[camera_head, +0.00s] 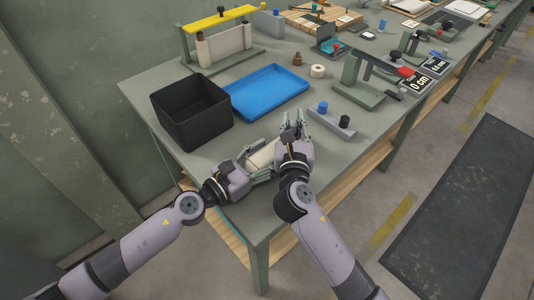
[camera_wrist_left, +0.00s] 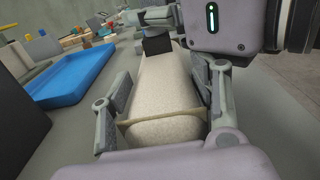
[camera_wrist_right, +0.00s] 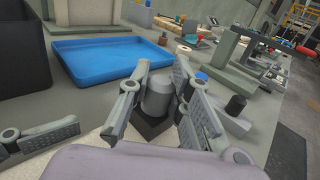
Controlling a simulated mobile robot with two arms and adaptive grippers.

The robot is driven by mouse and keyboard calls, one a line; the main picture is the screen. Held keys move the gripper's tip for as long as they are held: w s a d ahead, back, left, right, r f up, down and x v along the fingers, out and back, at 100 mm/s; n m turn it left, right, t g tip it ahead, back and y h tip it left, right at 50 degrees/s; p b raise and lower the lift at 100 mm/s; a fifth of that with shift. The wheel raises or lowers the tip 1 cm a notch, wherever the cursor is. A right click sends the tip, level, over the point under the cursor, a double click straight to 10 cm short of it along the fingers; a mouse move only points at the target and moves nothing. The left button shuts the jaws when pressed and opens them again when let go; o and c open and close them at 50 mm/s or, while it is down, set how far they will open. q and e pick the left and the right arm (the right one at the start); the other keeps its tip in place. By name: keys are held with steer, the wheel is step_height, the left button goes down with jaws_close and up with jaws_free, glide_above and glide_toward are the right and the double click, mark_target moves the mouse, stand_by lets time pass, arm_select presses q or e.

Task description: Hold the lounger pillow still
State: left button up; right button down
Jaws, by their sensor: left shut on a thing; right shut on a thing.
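The lounger pillow (camera_head: 262,155) is a cream, rounded block low over the table's near corner. In the left wrist view the pillow (camera_wrist_left: 163,95) lies lengthwise between the fingers, with a thin band across its near end. My left gripper (camera_head: 258,166) is shut on it from both sides. My right gripper (camera_head: 293,132) is at the pillow's far end, shut on a grey cylindrical piece (camera_wrist_right: 157,95) with a dark block (camera_wrist_right: 152,128) under it. The dark block (camera_wrist_left: 158,46) also shows beyond the pillow in the left wrist view. The fingers partly hide the pillow in the head view.
A black bin (camera_head: 190,118) and a blue tray (camera_head: 266,92) stand behind the grippers. A grey block with knobs (camera_head: 332,125) is close right of my right gripper. A lever fixture (camera_head: 362,90) stands farther right. The table's front edge is close below.

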mark_target(293, 120)
steer(key=shift+a+r, duration=0.15)
steer(key=shift+r, duration=0.2)
stand_by(0.6)
steer(key=shift+r, duration=0.1)
steer(key=shift+r, duration=2.25)
arm_select(q)
steer(key=shift+r, duration=0.1)
steer(key=shift+c, duration=0.6)
arm_select(e)
steer(key=shift+f, duration=0.1)
arm_select(q)
steer(key=o, duration=1.6)
steer(key=shift+f, duration=0.2)
steer(key=shift+c, duration=0.2)
